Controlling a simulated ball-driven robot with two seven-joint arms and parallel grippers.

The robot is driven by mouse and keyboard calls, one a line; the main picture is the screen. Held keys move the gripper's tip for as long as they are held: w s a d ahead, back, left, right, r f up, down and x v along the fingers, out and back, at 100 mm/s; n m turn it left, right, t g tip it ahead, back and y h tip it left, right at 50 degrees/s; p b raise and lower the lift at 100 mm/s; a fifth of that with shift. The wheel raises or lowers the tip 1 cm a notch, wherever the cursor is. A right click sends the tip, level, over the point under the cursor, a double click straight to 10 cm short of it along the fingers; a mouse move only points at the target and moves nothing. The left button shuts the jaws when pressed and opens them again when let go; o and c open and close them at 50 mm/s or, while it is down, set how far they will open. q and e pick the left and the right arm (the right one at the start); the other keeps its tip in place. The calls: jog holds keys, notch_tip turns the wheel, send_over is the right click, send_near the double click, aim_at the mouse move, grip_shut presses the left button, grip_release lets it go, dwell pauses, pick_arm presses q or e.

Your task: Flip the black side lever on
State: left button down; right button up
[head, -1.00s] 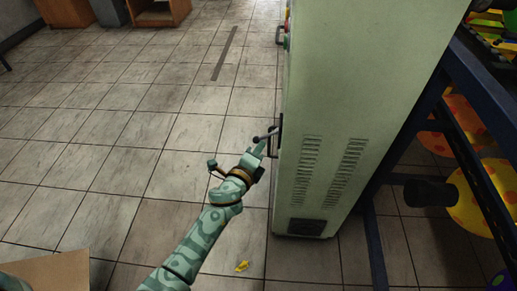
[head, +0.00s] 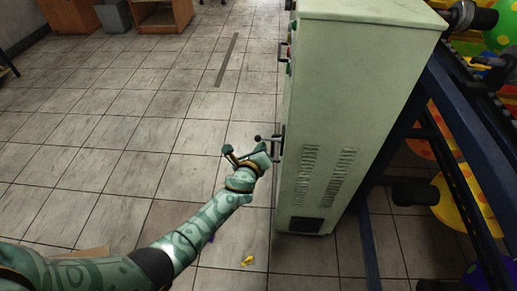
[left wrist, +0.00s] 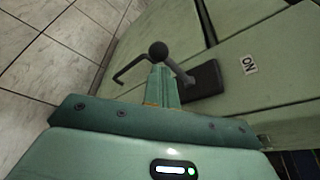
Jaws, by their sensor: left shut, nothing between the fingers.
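The black side lever (head: 278,141) is on the left side of the pale green cabinet (head: 355,110). In the left wrist view, the lever's round black knob (left wrist: 158,49) stands on an arm rising from a dark base plate (left wrist: 203,82). My left gripper (head: 264,149) is shut and empty, right at the lever. In the left wrist view its closed fingers (left wrist: 160,82) are just below the knob and cover part of the lever. I cannot tell whether they touch it. My right gripper is out of view.
A small yellow piece (head: 247,260) lies on the tiled floor. Wooden furniture (head: 163,15) is at the back left. The floor left of the cabinet is mostly clear.

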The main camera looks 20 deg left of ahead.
pick_arm(q)
jog(key=shift+w+d+r+m+g+y+p, duration=0.15)
jog(key=shift+r+m+g+y+p, duration=0.25)
jog(key=shift+r+m+p, duration=0.5)
jog(key=shift+s+d+r+m+g+y+p, duration=0.15)
jog(key=shift+r+m+y+p, duration=0.4)
jog(key=shift+m+p, duration=0.55)
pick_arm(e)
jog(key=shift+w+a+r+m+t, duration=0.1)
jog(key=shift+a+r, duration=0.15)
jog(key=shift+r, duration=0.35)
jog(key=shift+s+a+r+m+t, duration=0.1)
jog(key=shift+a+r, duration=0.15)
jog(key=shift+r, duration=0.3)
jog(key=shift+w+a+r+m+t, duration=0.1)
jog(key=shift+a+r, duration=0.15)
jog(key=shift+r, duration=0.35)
pick_arm(q)
jog(key=shift+w+r, duration=0.1)
jog(key=shift+r, duration=0.05)
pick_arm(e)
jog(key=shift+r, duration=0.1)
